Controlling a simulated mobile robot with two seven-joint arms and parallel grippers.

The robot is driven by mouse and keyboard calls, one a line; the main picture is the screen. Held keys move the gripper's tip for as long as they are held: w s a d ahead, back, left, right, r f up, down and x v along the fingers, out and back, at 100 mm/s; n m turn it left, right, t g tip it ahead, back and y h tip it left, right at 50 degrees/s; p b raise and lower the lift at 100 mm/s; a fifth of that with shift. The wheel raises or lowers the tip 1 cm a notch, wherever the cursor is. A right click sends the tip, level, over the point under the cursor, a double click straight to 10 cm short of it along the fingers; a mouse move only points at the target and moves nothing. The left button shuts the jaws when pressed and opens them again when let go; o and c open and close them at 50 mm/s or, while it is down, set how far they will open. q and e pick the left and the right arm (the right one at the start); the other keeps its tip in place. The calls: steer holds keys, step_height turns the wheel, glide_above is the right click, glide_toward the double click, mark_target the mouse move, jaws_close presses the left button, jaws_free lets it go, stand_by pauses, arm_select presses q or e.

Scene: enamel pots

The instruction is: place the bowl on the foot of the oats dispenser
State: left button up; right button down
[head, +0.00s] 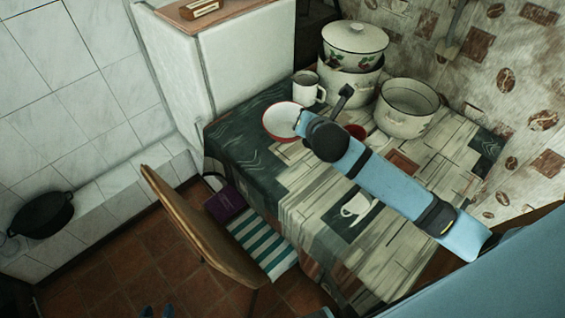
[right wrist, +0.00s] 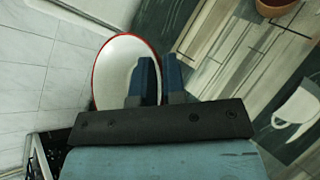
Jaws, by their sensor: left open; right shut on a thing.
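The bowl (head: 279,121), white with a red rim, is at the far left part of the table in the head view. My right gripper (head: 299,121) is shut on its rim. In the right wrist view one finger lies over the inside of the bowl (right wrist: 115,75) and the other is outside, so my right gripper (right wrist: 159,75) straddles the rim. I cannot tell whether the bowl touches the table. My left gripper (head: 156,311) shows only as two blue fingertips, apart and empty, low above the floor. I cannot make out the oats dispenser.
A white mug (head: 308,88), a lidded pot on another pot (head: 352,85) and an open pot (head: 406,108) stand along the table's back. A small red dish (head: 355,131) is partly behind my right arm. A chair (head: 200,228) stands at the front left. The tablecloth (head: 310,190) is bare in front.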

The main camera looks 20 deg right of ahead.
steer(key=shift+m+g+h, duration=0.5)
steer(key=shift+m+g, duration=0.1)
steer(key=shift+m, duration=0.2)
steer(key=w+f+b, duration=0.1)
steer(key=f, duration=0.6)
steer(key=w+d+f+b, duration=0.1)
steer(key=f, duration=0.6)
steer(key=d+f+b, duration=0.1)
steer(key=f, duration=0.7)
steer(key=shift+w+d+f, duration=0.1)
steer(key=shift+w+d, duration=0.15)
steer(key=shift+w, duration=0.15)
steer(key=shift+f, duration=0.25)
arm_select(q)
step_height(320, 180, down, 4)
steer(key=shift+w+d, duration=0.1)
steer(key=shift+d, duration=0.05)
arm_select(e)
steer(key=c, duration=1.3)
jaws_free()
steer(key=shift+f, duration=0.1)
arm_select(q)
steer(key=shift+f, duration=0.1)
arm_select(e)
steer(key=shift+o, duration=0.5)
